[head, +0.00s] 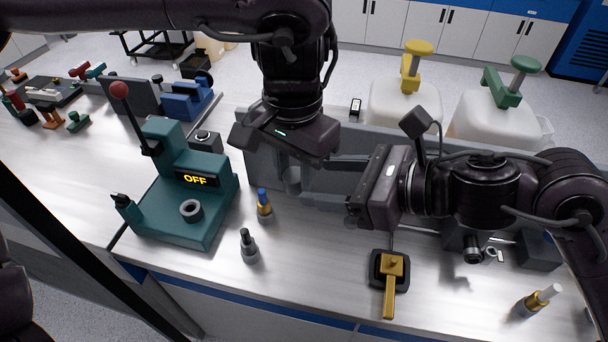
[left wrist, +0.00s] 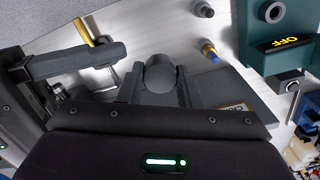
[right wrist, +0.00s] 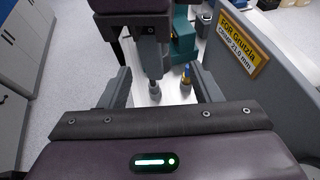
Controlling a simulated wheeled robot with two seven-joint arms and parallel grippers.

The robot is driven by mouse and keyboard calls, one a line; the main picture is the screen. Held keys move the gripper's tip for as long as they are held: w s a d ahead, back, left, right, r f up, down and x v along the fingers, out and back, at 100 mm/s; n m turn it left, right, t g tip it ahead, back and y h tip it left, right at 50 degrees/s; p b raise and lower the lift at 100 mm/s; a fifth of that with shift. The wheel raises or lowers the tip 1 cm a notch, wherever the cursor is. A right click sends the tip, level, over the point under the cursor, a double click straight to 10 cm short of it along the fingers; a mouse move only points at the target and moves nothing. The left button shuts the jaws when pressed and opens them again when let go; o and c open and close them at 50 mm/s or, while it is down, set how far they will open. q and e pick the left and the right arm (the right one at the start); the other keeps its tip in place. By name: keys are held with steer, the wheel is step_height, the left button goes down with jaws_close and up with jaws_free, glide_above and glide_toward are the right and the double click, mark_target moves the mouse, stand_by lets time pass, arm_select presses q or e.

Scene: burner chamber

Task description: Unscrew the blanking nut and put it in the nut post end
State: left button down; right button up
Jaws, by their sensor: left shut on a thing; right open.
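My left gripper (head: 291,176) comes down from above near the middle of the bench, shut on a grey cylindrical piece (left wrist: 161,74); its lower part shows in the head view (head: 290,182). I cannot tell whether this piece is the blanking nut. My right gripper (head: 352,192) is open and empty, pointing left towards the left gripper; its fingers stand apart in the right wrist view (right wrist: 160,88). A grey post (head: 249,247) and a blue-topped brass post (head: 264,204) stand upright on the bench.
A green machine marked OFF (head: 170,205) stands left, with a grey ring (head: 191,211) on it. A brass handled tool (head: 390,285) lies on a black pad. A grey panel (right wrist: 275,60) with a yellow label runs behind the grippers. White canisters (head: 405,100) stand behind.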

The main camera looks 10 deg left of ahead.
mark_target(298, 177)
steer(key=shift+x, duration=2.8)
steer(key=shift+c, duration=0.4)
steer(key=c, duration=0.9)
arm_select(q)
steer(key=c, duration=1.1)
jaws_free()
arm_select(e)
steer(key=shift+w, duration=0.1)
steer(key=shift+c, duration=0.4)
arm_select(q)
steer(key=shift+o, duration=0.7)
steer(key=shift+s, duration=0.15)
arm_select(e)
steer(key=shift+w+d, duration=0.1)
arm_select(q)
steer(key=shift+r, duration=0.1)
